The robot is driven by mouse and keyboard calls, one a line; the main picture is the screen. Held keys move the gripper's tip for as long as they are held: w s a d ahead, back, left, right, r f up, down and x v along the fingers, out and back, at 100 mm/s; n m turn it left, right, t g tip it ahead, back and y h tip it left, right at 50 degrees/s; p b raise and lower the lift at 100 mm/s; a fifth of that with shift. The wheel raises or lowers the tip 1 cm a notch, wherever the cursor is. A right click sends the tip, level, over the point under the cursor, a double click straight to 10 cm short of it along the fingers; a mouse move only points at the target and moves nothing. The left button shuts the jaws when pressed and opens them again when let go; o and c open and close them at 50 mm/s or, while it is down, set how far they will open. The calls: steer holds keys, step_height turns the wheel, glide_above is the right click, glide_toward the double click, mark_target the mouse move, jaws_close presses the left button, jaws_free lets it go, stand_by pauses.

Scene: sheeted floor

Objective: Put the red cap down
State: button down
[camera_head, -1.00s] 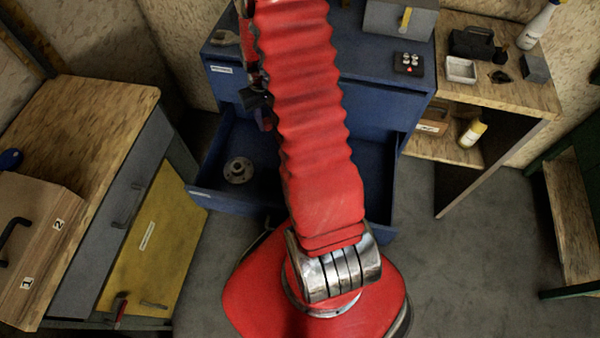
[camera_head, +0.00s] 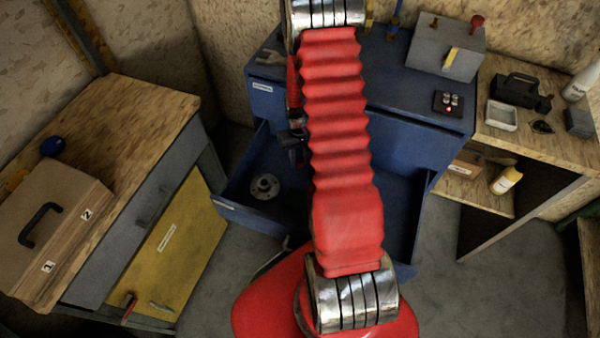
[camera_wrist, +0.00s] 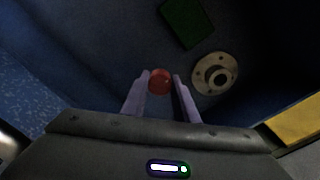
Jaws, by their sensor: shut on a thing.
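The red cap (camera_wrist: 160,81) is a small round piece between the fingertips of my gripper (camera_wrist: 161,77) in the wrist view. The gripper is shut on it. Below is the inside of the open blue drawer (camera_head: 240,213), where a round metal flange (camera_wrist: 215,73) lies to the right of the cap. The flange also shows in the head view (camera_head: 265,187). A dark green flat piece (camera_wrist: 185,22) lies further up in the wrist view. My arm hides much of the drawer in the head view, and the cap cannot be made out there.
The blue cabinet top (camera_head: 385,75) carries a grey box (camera_head: 445,50) and a small button box (camera_head: 447,104). A wooden bench with a brown case (camera_head: 50,225) stands at left. A shelf at right holds a yellow bottle (camera_head: 506,180). Bare drawer floor shows around the flange.

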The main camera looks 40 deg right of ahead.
mark_target(299, 159)
steer(key=shift+f, duration=2.5)
steer(key=shift+f, duration=2)
steer(key=c, duration=1.4)
jaws_free()
steer(key=shift+f, duration=0.1)
steer(key=shift+r, duration=6.15)
